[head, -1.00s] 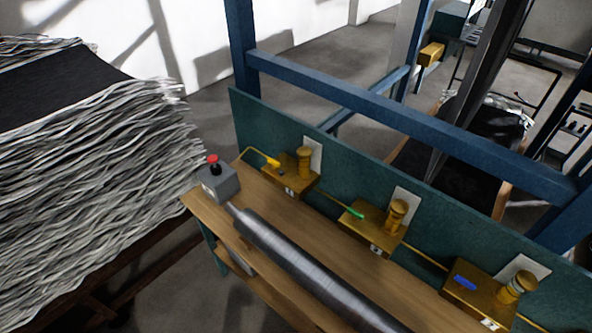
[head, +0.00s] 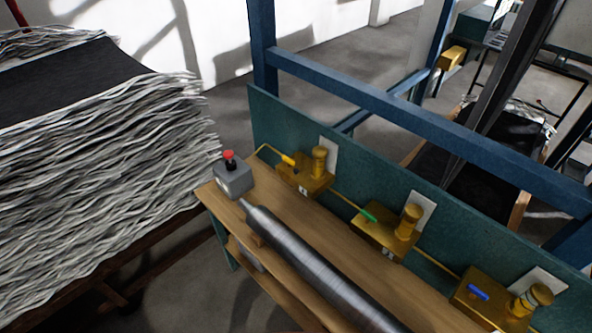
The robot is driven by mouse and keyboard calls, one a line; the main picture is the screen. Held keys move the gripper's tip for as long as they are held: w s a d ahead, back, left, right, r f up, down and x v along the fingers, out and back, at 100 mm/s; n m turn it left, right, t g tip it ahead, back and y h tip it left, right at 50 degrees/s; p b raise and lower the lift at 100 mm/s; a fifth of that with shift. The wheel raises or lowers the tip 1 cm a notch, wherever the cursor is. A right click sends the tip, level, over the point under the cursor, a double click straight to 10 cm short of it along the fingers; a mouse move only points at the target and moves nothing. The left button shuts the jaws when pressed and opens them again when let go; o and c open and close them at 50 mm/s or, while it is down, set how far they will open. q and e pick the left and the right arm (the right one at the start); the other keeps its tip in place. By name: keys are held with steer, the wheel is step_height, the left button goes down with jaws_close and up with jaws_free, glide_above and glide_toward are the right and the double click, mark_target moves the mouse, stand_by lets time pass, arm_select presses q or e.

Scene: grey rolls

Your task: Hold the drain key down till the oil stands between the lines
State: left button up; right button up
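Three yellow oiler units stand in a row on a wooden bench (head: 290,215) against a green back panel. The left unit (head: 304,180) has a yellow-orange key (head: 289,161), the middle unit (head: 385,236) a green key (head: 367,215), and the right unit (head: 487,303) a blue key (head: 478,292). Each has a round yellow cup beside a pale plate. The oil levels and any lines are too small to make out. Which key is the drain key I cannot tell. Neither of my grippers is in view.
A grey box with a red button (head: 229,156) sits at the bench's left end. A steel roller (head: 320,268) lies along the bench front. A blue frame beam (head: 420,120) crosses above the green panel (head: 262,120). Stacked grey strands (head: 100,170) stand at left.

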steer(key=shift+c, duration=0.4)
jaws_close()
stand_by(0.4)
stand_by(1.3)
